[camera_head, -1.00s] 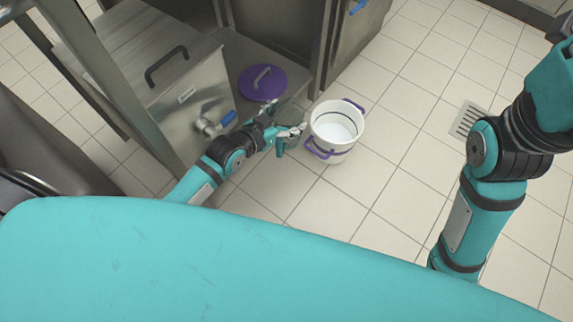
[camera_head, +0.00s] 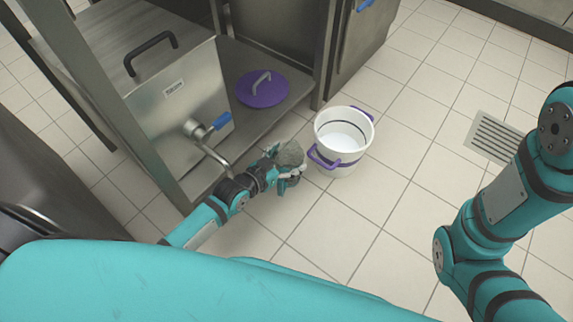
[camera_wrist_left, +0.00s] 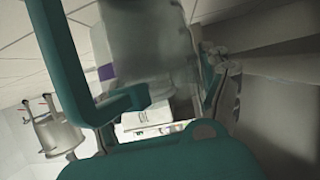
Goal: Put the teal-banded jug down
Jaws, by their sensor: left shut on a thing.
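My left gripper (camera_head: 284,172) is shut on a grey, see-through jug (camera_head: 291,153) just left of the white pot (camera_head: 340,160) in the head view. The jug looks small there and its teal band cannot be made out. In the left wrist view the jug's cloudy body (camera_wrist_left: 150,45) fills the upper middle, with teal parts in front of it. I cannot tell whether its base touches anything. My right arm shows at the right edge, but its gripper is outside the view.
The white pot has purple handles and stands on the tiled floor. A steel tank (camera_head: 175,110) with a blue-handled tap (camera_head: 215,124) is at left. A purple lid (camera_head: 262,90) lies on the low shelf. A floor drain (camera_head: 494,138) is at right. Floor in front of the pot is clear.

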